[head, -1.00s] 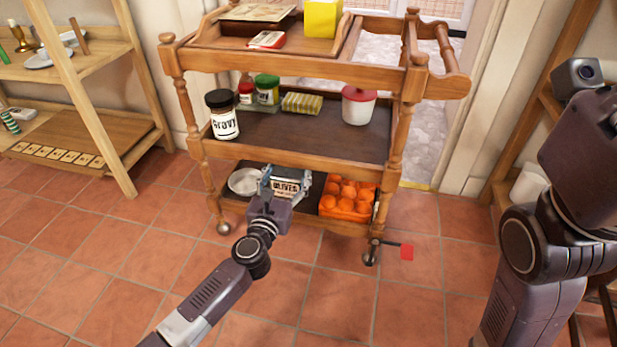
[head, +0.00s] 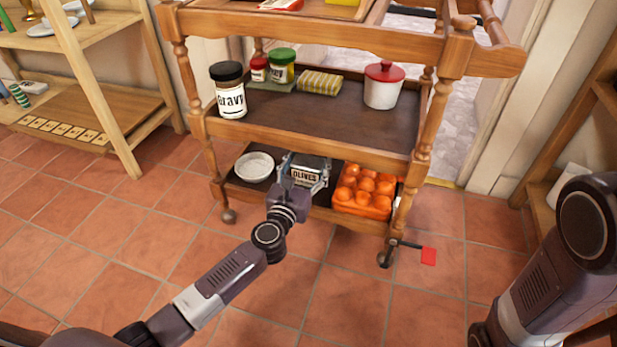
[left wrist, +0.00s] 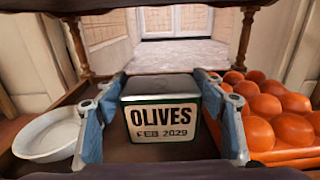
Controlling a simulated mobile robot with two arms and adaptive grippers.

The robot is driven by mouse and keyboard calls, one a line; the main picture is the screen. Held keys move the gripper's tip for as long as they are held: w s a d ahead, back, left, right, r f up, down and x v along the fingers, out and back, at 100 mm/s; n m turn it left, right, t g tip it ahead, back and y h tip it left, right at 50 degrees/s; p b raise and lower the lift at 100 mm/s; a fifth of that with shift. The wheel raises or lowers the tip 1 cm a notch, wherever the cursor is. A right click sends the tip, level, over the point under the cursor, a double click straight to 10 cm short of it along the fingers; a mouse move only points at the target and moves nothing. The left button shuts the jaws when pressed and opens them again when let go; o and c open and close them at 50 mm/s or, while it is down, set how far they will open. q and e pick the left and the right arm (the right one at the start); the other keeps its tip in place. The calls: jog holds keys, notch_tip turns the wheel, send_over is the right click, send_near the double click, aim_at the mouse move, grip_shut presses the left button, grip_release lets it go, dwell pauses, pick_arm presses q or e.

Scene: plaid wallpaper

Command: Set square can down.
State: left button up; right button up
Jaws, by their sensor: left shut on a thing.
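A white bowl (head: 254,166) stands left of the can, and a crate of orange eggs (head: 364,191) stands close on its right. The middle shelf (head: 310,118) hangs above, holding a gravy jar (head: 230,92) and a red-lidded pot (head: 383,86).

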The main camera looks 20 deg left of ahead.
aim_at(308, 173)
pick_arm(q)
notch_tip(308, 173, down, 4)
jog(key=b, duration=0.3)
jog(key=shift+r, duration=0.3)
jog(key=o, duration=1)
jog(key=shift+f, duration=0.25)
jog(key=o, duration=0.5)
